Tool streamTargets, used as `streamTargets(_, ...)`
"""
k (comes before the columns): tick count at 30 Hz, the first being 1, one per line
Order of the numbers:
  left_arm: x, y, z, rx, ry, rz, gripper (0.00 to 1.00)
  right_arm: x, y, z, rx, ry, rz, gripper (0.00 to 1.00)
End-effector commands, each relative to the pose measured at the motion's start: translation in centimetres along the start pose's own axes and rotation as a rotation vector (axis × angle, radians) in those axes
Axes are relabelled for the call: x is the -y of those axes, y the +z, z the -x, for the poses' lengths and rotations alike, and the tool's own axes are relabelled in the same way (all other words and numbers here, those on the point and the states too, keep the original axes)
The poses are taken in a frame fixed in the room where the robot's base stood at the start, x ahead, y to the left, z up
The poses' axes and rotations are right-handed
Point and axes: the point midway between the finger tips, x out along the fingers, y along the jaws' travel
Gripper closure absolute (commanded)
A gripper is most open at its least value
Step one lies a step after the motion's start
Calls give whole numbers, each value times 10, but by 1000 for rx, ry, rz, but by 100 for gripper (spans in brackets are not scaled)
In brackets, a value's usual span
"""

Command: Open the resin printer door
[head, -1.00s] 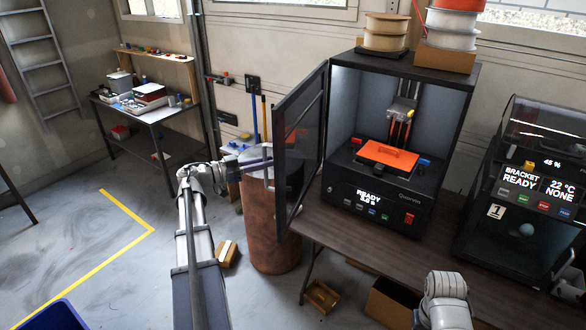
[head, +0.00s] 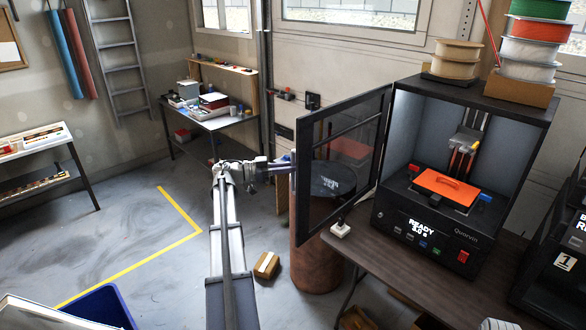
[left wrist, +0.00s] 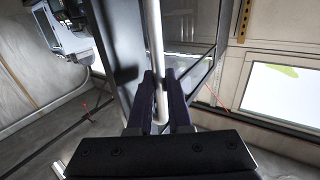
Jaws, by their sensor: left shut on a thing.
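The resin printer (head: 397,212) stands on the table at the right in the head view, its lit chamber exposed. Its dark-framed glass door (head: 345,165) stands swung wide open to the left of the chamber. My left gripper (head: 291,161) is at the door's outer edge. In the left wrist view the two dark fingers (left wrist: 160,98) are shut around the pale door handle bar (left wrist: 156,35). In the head view the handle is mostly hidden by the gripper and the door's edge. My right gripper is out of view.
An orange build plate (head: 447,186) sits inside the printer. A second printer (head: 560,250) stands at the right edge. Behind the door is a rusty barrel (head: 318,265). A small box (head: 266,264) lies on the floor.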

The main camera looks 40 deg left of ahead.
Motion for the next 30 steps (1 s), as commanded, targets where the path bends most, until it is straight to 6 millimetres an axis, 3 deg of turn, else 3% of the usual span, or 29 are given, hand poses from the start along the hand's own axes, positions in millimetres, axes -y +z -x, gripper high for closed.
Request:
streamTargets(8, 0, 0, -1, -1, 0, 0, 58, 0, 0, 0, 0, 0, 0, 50)
streamTargets(17, 0, 0, 3, -1, -1, 0, 58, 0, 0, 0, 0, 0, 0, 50)
streamTargets(30, 1, 0, 66, -1, -1, 0, 58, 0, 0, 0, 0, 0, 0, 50)
